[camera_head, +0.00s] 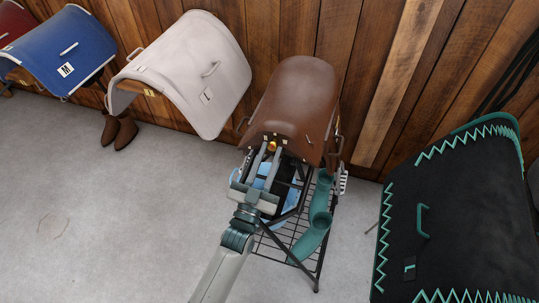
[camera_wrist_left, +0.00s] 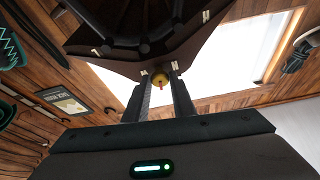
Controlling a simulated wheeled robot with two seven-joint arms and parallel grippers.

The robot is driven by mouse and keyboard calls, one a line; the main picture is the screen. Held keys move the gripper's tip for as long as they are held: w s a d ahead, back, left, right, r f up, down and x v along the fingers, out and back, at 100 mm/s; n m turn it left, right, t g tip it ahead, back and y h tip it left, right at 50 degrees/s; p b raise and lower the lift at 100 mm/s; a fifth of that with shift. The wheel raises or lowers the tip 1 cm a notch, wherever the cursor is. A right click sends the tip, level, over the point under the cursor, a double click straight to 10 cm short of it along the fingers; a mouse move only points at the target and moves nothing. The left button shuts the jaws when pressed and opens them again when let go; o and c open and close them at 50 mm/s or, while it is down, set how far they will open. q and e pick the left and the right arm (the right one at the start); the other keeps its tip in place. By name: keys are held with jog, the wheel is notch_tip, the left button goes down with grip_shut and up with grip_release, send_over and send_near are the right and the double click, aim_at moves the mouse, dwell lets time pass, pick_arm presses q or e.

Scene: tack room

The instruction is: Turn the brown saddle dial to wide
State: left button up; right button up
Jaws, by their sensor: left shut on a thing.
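The brown saddle (camera_head: 300,90) sits on a dark wire rack against the wooden wall. Its small dial (camera_head: 273,144), yellow with a red part, is at the front end facing me; it also shows in the left wrist view (camera_wrist_left: 161,78). My left gripper (camera_head: 267,150) reaches the front of the saddle, and its fingertips (camera_wrist_left: 161,80) are on either side of the dial, shut on it. My right gripper is not in view.
A white saddle (camera_head: 185,65) and a blue saddle (camera_head: 65,48) stand to the left. A black pad with teal zigzag trim (camera_head: 455,215) stands close on the right. The rack's shelf holds a teal curved item (camera_head: 313,230). Brown boots (camera_head: 119,130) stand by the wall. Floor at left is clear.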

pick_arm(q)
jog(key=m+h, duration=0.1)
jog(key=m, duration=0.1)
jog(key=m+g+h, duration=0.1)
jog(key=m, duration=0.2)
jog(key=m+g+h+p, duration=0.1)
jog(key=m, duration=0.1)
jog(key=shift+a+r+m, duration=0.15)
jog(key=shift+a+m, duration=0.15)
jog(key=m+g+p, duration=0.1)
jog(key=m, duration=0.2)
jog(key=m+g+h+p, duration=0.1)
jog(key=m, duration=0.2)
jog(key=shift+w+a+g, duration=0.1)
jog(key=shift+g, duration=0.3)
jog(key=o, duration=1)
jog(key=shift+s+a+b, duration=0.3)
jog(key=shift+s+a, duration=0.05)
jog(key=shift+s, duration=0.05)
jog(key=shift+f+b+v, duration=0.2)
jog(key=shift+b+v, duration=2.8)
jog(key=shift+v, duration=5.2)
